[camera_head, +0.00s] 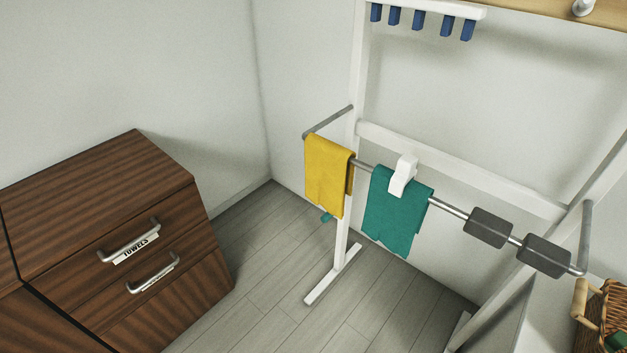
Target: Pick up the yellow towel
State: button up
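The yellow towel (326,176) hangs folded over the left end of a grey metal rail (447,208) on a white stand. A teal towel (396,214) hangs on the same rail to its right, with a white clip (402,175) over its top edge. The two towels are apart, with a short bare stretch of rail between them. A small teal piece (327,217) shows just below the yellow towel's lower edge; what it belongs to is hidden. My gripper is not in view.
Two dark grey blocks (488,228) sit on the rail's right part. Blue pegs (418,16) hang from a white bar above. A wooden drawer unit (100,205) labelled TOWELS stands at left. A wicker basket (604,318) is at lower right. Grey floor lies open between unit and stand.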

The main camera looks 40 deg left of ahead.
aim_at(329, 175)
jog(key=u, duration=2.6)
jog(key=k, duration=0.8)
jog(key=z, duration=0.95)
jog(key=i, duration=1)
jog(key=z, duration=0.05)
jog(key=k, duration=0.6)
jog(key=u, duration=0.9)
jog(key=i, duration=1.15)
jog(key=z, duration=0.05)
